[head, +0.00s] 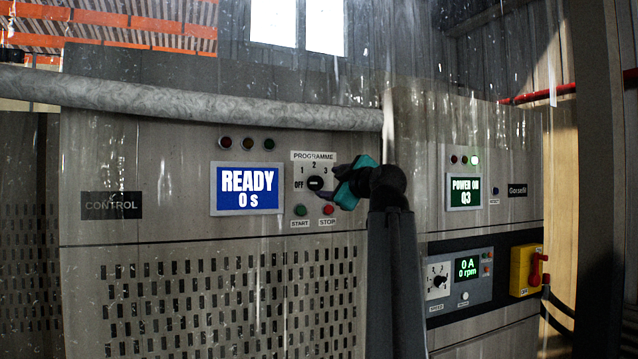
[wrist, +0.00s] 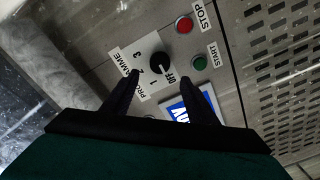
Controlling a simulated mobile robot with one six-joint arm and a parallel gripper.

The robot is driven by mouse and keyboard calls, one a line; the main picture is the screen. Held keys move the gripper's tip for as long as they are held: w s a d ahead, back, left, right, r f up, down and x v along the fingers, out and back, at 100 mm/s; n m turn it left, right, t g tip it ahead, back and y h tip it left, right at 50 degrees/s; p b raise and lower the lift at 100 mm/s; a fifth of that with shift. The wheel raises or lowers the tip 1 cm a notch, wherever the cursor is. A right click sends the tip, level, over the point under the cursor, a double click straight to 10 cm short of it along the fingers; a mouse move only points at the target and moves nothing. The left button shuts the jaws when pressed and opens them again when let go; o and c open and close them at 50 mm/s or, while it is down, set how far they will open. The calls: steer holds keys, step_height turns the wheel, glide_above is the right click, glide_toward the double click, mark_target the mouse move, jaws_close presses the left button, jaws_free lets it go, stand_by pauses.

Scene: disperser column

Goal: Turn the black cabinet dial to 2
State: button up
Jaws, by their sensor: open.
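The black programme dial (head: 315,183) sits on a pale plate marked OFF, 1, 2 and 3 on the grey control cabinet. Its pale pointer mark appears to face OFF. In the wrist view the dial (wrist: 158,66) lies just beyond and between my two dark fingertips. My gripper (head: 336,186) is at the right side of the dial in the head view, close to the panel. In the wrist view my gripper (wrist: 160,76) is open, with its fingers apart and nothing between them; I cannot tell whether either finger touches the panel.
A green START button (head: 300,210) and a red STOP button (head: 328,210) sit just below the dial. A blue screen (head: 247,189) left of it reads READY 0 s. A wrapped pipe (head: 190,103) runs above. Another dial (head: 438,282) and a yellow-red switch (head: 526,270) are lower right.

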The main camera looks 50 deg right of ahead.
mark_target(316, 183)
steer(key=p+x, duration=0.2)
steer(key=x, duration=0.6)
steer(key=shift+w+d+p, duration=0.15)
steer(key=shift+w+p, duration=0.2)
steer(key=shift+p, duration=0.05)
steer(key=c, duration=0.9)
steer(key=shift+a, duration=0.2)
steer(key=shift+c, duration=0.8)
steer(key=shift+d, duration=0.2)
